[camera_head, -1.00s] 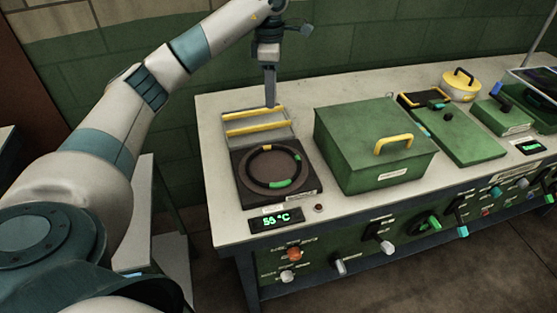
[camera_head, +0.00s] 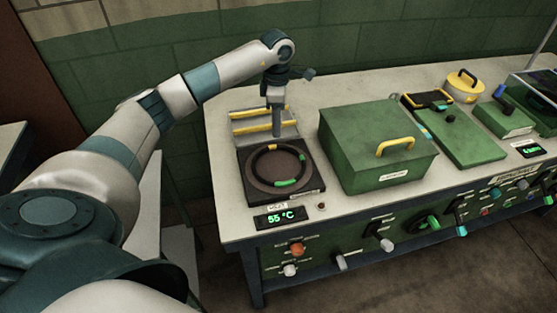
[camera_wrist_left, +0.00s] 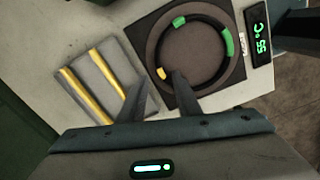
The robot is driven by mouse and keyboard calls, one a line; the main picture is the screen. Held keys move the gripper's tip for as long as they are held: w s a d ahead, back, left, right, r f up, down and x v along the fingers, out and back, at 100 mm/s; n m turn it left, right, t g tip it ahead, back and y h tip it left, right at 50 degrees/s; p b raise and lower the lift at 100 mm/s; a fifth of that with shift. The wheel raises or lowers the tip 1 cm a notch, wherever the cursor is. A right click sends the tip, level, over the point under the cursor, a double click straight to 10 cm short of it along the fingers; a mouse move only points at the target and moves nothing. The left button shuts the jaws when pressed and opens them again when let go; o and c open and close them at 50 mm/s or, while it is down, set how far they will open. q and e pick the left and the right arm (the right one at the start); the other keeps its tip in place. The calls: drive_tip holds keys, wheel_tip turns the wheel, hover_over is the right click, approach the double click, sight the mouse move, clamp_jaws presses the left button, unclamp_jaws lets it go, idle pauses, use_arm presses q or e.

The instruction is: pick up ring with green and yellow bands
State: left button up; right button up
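A black ring with green and yellow bands (camera_head: 287,183) lies flat on a round dark plate set in a square black block (camera_head: 312,190). In the left wrist view the ring (camera_wrist_left: 228,42) shows two green bands and one yellow band. My left gripper (camera_head: 276,132) points down at the far edge of the block, by the ring's yellow band. In the left wrist view its two fingers (camera_wrist_left: 160,74) are apart and empty, with the yellow band just beyond and between their tips. Whether a finger touches the ring cannot be told. My right gripper is not in view.
A grey holder with two yellow bars (camera_head: 250,128) sits behind the block. A display reading 55 °C (camera_head: 282,218) is in front. A green box with a yellow handle (camera_head: 375,165) stands close on the right. Further right are a green plate (camera_head: 465,140) and a yellow pot (camera_head: 463,90).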

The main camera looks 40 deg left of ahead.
sight(279, 145)
use_arm(q)
drive_tip(key=shift+f, duration=1.15)
drive_tip(key=shift+w+d+f+p, duration=0.1)
drive_tip(key=shift+f+p, duration=0.5)
drive_tip(key=shift+p, duration=0.4)
wheel_tip(279, 145, down, 3)
drive_tip(key=shift+w+r+p, duration=0.1)
drive_tip(key=shift+w+p, duration=0.05)
drive_tip(key=shift+p, duration=0.75)
drive_tip(key=shift+f, duration=0.6)
clamp_jaws()
